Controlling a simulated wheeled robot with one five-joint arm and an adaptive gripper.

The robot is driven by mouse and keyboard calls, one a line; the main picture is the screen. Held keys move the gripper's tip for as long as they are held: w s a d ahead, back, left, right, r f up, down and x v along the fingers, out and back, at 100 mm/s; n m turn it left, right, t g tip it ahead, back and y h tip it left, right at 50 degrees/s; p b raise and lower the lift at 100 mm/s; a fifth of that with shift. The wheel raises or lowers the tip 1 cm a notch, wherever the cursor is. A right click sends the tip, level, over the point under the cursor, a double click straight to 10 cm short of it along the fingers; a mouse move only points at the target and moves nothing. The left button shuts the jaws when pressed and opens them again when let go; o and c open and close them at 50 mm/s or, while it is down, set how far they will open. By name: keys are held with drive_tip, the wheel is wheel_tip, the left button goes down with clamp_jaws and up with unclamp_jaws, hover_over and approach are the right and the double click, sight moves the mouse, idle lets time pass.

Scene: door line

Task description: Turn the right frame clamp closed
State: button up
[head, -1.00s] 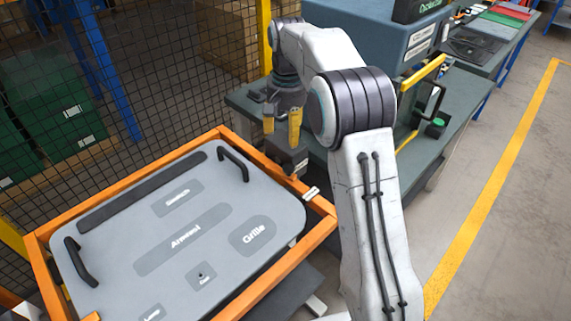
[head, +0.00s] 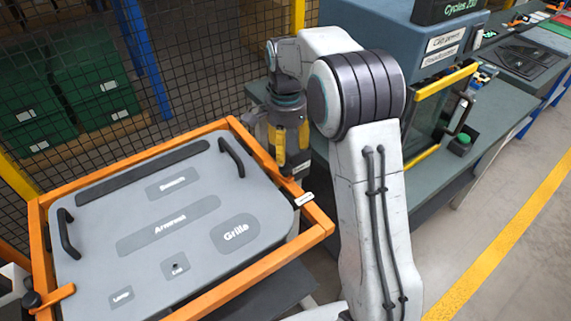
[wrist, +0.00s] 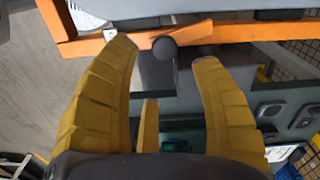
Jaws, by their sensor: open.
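A grey door panel (head: 150,215) lies in an orange frame (head: 318,212) in the head view. In the wrist view, the right frame clamp shows as a dark round knob (wrist: 164,48) with an orange bar (wrist: 190,56) beside it, close to the orange frame rail (wrist: 85,46). My gripper (wrist: 163,62) is open, its yellow fingers on either side of the knob, with nothing held. I cannot tell whether they touch it. In the head view my gripper (head: 290,168) points down at the frame's right side, and the clamp is not clearly visible there.
Another clamp (head: 48,300) with a black knob sits at the frame's left corner. Black handles (head: 232,157) stand up from the panel. A dark workbench (head: 500,105) with a blue-grey machine (head: 385,35) is behind my arm. Wire mesh fencing (head: 190,60) borders the back.

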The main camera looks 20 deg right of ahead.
sight(285, 168)
drive_tip(key=shift+w+m, duration=0.2)
drive_tip(key=shift+m, duration=0.5)
drive_tip(key=shift+f+m, duration=0.15)
drive_tip(key=shift+m, duration=0.15)
drive_tip(key=shift+f, duration=3.5)
drive_tip(key=shift+o, duration=0.2)
clamp_jaws()
